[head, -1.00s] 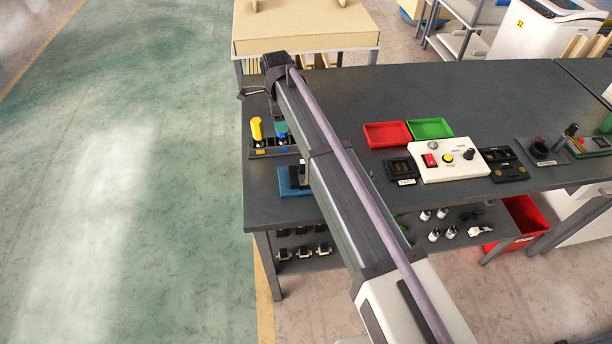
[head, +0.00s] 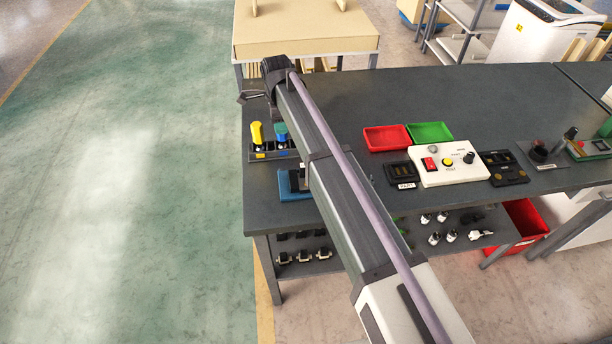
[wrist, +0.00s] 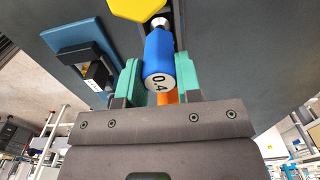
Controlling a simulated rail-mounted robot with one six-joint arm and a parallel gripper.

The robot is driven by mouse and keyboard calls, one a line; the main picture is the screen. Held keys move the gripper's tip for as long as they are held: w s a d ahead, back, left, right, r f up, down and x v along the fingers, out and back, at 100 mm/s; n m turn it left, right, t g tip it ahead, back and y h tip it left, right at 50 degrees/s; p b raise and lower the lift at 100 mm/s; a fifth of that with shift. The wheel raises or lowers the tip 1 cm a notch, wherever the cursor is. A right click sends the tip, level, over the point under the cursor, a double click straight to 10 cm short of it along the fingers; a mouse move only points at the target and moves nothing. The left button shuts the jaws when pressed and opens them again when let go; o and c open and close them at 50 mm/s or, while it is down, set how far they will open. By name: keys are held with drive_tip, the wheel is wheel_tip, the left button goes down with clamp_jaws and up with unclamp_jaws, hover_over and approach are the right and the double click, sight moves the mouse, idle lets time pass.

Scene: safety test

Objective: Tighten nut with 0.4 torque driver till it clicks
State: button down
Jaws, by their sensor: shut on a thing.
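The blue torque driver (wrist: 160,60), marked 0.4 on its end cap, stands between the green finger pads of my gripper (wrist: 160,82) in the wrist view. My gripper is shut on it. In the head view the blue driver (head: 281,133) is at the dark rack (head: 270,154) on the table's left end, beside the yellow driver (head: 257,133). Whether its tip is clear of the rack cannot be told. A blue fixture (head: 290,190) with a black part lies in front of the rack, partly behind my arm; it also shows in the wrist view (wrist: 80,38). I cannot make out the nut.
The dark table (head: 330,95) holds a red tray (head: 385,138), a green tray (head: 430,132) and a white control box (head: 450,163) to the right. The yellow driver's head (wrist: 138,8) is close to the blue driver. The table's back middle is clear.

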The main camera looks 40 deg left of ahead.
drive_tip(key=shift+r+p, duration=3.35)
drive_tip(key=shift+r, duration=0.05)
drive_tip(key=shift+f, duration=0.15)
